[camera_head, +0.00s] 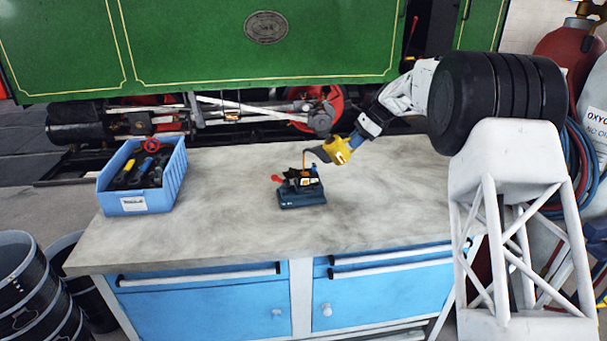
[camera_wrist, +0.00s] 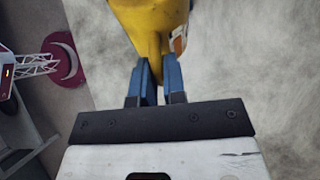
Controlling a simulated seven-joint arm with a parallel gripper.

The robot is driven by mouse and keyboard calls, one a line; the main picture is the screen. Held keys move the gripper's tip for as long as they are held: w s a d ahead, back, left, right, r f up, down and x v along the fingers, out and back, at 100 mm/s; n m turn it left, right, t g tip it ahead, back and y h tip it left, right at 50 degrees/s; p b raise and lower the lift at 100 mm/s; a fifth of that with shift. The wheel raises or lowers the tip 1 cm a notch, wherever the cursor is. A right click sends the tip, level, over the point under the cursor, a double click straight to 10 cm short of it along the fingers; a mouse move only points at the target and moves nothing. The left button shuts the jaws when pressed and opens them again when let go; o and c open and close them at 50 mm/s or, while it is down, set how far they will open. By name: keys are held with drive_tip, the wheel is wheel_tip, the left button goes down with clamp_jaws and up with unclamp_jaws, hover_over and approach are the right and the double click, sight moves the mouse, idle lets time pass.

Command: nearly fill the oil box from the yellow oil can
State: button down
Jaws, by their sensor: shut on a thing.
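The yellow oil can (camera_head: 338,150) is held tilted above the workbench, its dark spout pointing left and down over the oil box. My gripper (camera_head: 357,139) is shut on the can. A thin brownish line shows between the spout tip and the box. The oil level inside cannot be made out.
A blue bin (camera_head: 172,178) with tools stands at the left of the grey workbench top (camera_head: 230,225). The bench is clear around the oil box. Gas cylinders (camera_head: 562,55) stand at the right, and dark drums (camera_head: 30,290) at lower left.

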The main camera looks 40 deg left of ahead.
drive_tip(key=shift+f+g+y, duration=0.6)
drive_tip(key=shift+f, duration=0.55)
drive_tip(key=shift+f+g+y, duration=0.6)
drive_tip(key=shift+f, duration=0.5)
drive_tip(key=shift+f, duration=0.1)
drive_tip(key=shift+s+a+f+g+y, duration=0.2)
drive_tip(key=shift+f+g+y, duration=0.4)
drive_tip(key=shift+y, duration=0.1)
drive_tip(key=shift+s+a+f+g+y, duration=0.2)
drive_tip(key=shift+f+g+y, duration=0.3)
drive_tip(key=shift+f+y, duration=0.15)
